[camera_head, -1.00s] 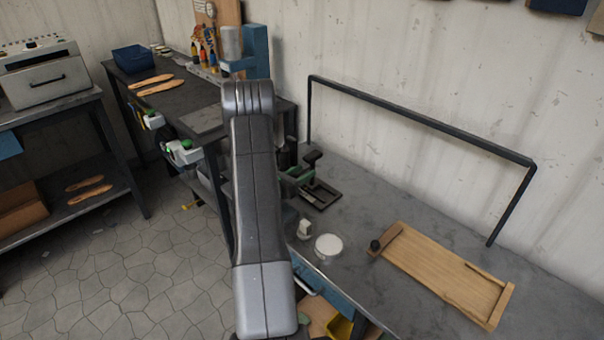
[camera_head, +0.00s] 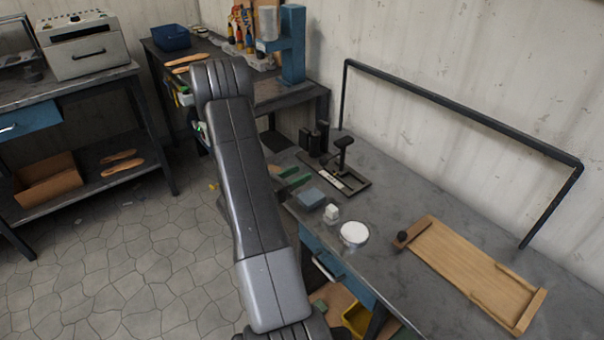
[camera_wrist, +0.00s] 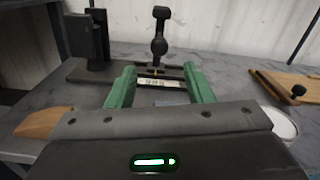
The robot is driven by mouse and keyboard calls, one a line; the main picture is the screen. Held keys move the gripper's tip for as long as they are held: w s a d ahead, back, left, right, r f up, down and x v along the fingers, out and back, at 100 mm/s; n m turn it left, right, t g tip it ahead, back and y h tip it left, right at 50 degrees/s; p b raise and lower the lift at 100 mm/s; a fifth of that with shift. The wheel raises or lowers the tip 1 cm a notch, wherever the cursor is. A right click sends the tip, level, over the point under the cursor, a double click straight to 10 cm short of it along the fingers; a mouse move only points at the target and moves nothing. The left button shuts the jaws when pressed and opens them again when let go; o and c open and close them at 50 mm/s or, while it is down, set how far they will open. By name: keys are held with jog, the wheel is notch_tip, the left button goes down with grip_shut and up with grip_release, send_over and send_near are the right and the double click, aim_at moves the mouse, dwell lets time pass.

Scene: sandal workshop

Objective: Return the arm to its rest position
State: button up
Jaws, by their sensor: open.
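My arm rises through the middle of the head view and leans left, its far end hiding part of the back bench. My gripper (camera_head: 291,177) shows as green fingers beyond the arm, low over the grey workbench (camera_head: 400,290). In the wrist view my gripper (camera_wrist: 157,76) has its two green fingers spread, with nothing held between them. Beyond the fingers stands a black fixture with an upright post (camera_wrist: 159,38) and a pale labelled strip on its base.
Near the gripper are a blue-grey block (camera_head: 310,198), a white cube (camera_head: 331,213) and a white round tub (camera_head: 354,234). A wooden board (camera_head: 465,270) lies at right, before a black rail (camera_head: 450,112). A side shelf (camera_head: 95,175) stands left; open floor lies lower left.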

aim_at(332, 157)
jog(key=shift+d, duration=0.1)
jog(key=p+x, duration=0.2)
jog(key=x, duration=1.1)
jog(key=shift+w+d, duration=0.2)
jog(key=shift+w, duration=0.15)
